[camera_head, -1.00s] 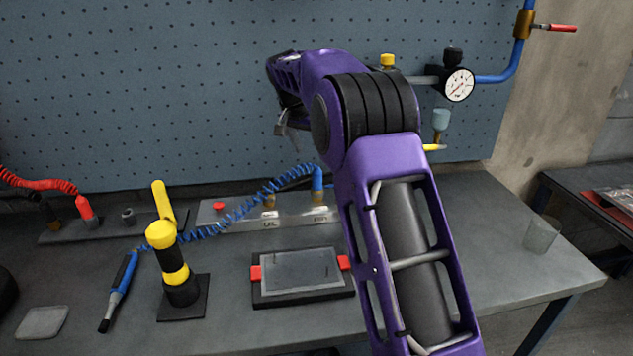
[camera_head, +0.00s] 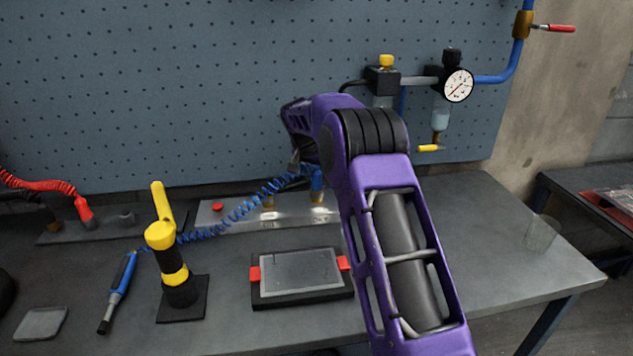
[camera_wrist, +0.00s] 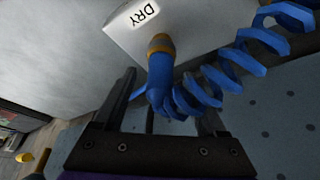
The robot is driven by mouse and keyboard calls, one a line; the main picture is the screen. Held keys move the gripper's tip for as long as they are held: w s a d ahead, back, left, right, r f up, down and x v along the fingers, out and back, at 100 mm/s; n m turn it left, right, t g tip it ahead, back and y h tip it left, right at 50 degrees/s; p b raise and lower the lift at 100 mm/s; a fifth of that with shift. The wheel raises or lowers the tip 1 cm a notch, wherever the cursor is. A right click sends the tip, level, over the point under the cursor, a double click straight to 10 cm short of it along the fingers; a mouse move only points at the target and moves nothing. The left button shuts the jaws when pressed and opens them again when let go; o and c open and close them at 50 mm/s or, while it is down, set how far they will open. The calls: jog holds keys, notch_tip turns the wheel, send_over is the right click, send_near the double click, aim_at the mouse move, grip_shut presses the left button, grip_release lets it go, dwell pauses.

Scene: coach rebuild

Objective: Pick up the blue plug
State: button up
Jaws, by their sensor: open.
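The blue plug (camera_head: 316,182) stands upright at the right end of the metal block (camera_head: 240,215) at the back of the bench, partly behind my arm. In the wrist view the blue plug (camera_wrist: 160,75) meets a brass collar beside the label "DRY". A coiled blue hose runs from its bent end. My gripper (camera_wrist: 166,88) is open, with one finger on each side of the plug's body. I cannot tell whether the fingers touch it. In the head view my gripper (camera_head: 295,160) is just above and left of the plug, its fingertips small and dark.
The coiled blue hose (camera_head: 240,212) runs left to a blue air tool (camera_head: 122,285) by a yellow-and-black stand (camera_head: 172,265). A pressure gauge (camera_head: 458,85) and regulator (camera_head: 383,78) hang on the pegboard. A tray with red clamps (camera_head: 300,275) lies in front.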

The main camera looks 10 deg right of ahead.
grip_shut()
jog(key=shift+r, duration=0.1)
dwell(0.3)
notch_tip(320, 180, up, 15)
jog(key=p, duration=0.1)
dwell(0.9)
jog(key=shift+s+f, duration=0.15)
jog(key=shift+f, duration=0.05)
